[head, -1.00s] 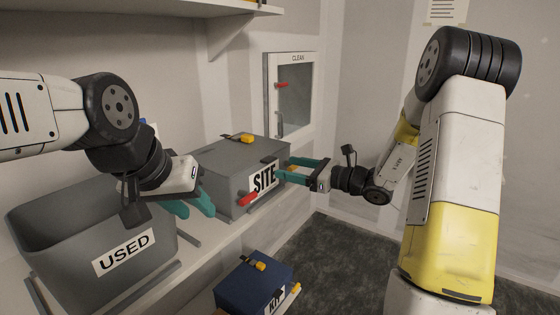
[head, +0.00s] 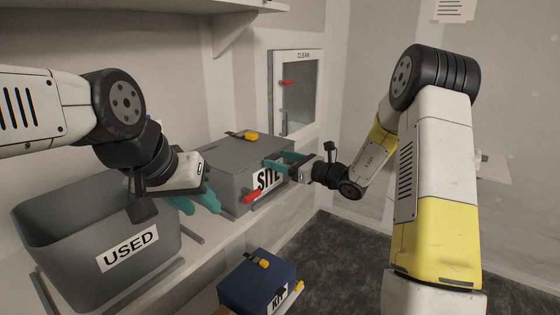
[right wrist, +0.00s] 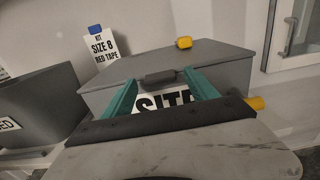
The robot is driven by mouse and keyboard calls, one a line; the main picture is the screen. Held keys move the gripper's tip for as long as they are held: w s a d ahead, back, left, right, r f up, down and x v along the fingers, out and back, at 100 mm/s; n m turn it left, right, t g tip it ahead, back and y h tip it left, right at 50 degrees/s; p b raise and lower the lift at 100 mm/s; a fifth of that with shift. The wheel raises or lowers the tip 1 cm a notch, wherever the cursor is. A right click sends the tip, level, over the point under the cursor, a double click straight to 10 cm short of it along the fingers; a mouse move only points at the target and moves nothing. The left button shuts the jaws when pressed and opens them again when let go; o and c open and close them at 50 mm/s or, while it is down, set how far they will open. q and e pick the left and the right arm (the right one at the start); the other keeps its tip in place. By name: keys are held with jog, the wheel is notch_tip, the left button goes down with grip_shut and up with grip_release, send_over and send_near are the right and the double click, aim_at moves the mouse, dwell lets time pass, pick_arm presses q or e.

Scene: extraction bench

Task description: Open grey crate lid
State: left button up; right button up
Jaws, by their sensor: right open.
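The grey crate (head: 236,183) with a "SITE" label stands on the bench, its flat lid (head: 228,149) shut. A dark tab (right wrist: 160,77) sits at the lid's front edge in the right wrist view. My right gripper (head: 272,162) is open at the crate's front; it also shows in the right wrist view (right wrist: 158,84), its teal fingers on either side of the tab. I cannot tell if they touch it. My left gripper (head: 197,203) hangs between the grey crate and the "USED" bin; its finger gap is unclear.
A red handle (head: 252,197) juts from the crate's front and a yellow piece (head: 252,136) sits at the lid's back. The grey "USED" bin (head: 98,262) stands left. A blue box (head: 255,285) is lower down. A "CLEAN" cabinet (head: 296,95) is on the wall behind.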

jog(key=shift+c, duration=0.5)
grip_shut()
